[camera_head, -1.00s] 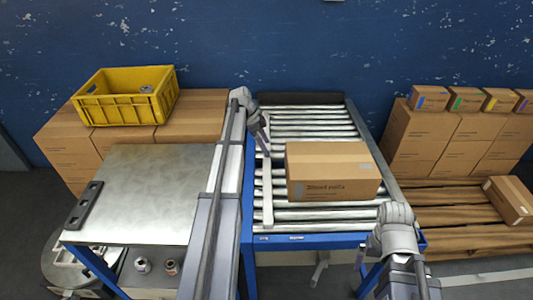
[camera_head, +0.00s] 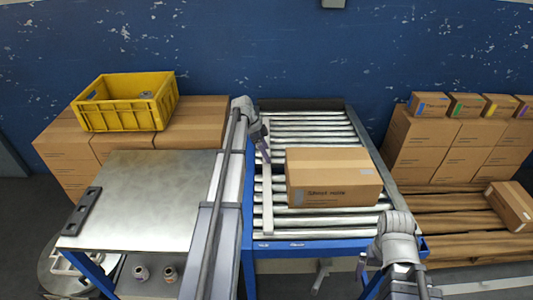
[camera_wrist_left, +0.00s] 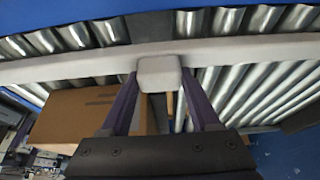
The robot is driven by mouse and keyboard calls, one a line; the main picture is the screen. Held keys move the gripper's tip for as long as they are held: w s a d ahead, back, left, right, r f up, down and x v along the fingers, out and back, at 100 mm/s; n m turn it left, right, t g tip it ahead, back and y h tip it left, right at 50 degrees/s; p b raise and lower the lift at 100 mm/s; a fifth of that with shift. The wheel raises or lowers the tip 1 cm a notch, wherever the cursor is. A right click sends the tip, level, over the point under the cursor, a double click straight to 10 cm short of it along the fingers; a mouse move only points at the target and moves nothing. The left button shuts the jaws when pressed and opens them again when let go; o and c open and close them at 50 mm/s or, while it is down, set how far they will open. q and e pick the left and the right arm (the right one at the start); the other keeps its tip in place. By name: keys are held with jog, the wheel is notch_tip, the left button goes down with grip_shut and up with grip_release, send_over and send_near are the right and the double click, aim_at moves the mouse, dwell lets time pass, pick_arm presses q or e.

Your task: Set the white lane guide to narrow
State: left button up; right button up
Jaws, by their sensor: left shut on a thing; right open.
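The white lane guide (camera_head: 267,205) is a long pale bar lying lengthwise along the left part of the roller conveyor (camera_head: 318,244). A brown carton (camera_head: 333,178) lies on the rollers to the right of the guide, with a gap between them. My left gripper (camera_head: 264,150) reaches over the conveyor's left rail to the guide. In the left wrist view, its two fingers are shut on the pale block-shaped knob (camera_wrist_left: 158,73) of the guide, and the bar (camera_wrist_left: 80,66) runs across the picture. My right gripper (camera_head: 362,268) is open and empty at the conveyor's front right corner.
A metal-topped table (camera_head: 150,200) stands left of the conveyor. A yellow crate (camera_head: 122,115) sits on cartons behind it. Stacked cartons (camera_head: 420,150) and a wooden pallet (camera_head: 450,210) stand to the right. Rollers behind the carton are clear.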

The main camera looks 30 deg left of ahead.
pick_arm(q)
grip_shut()
jog(key=shift+w+d, duration=0.6)
jog(key=shift+d, duration=0.4)
jog(key=shift+w+d, duration=0.6)
jog(key=shift+d, duration=0.35)
jog(key=o, duration=1)
grip_release()
jog(key=shift+d, duration=0.1)
jog(key=shift+o, duration=0.2)
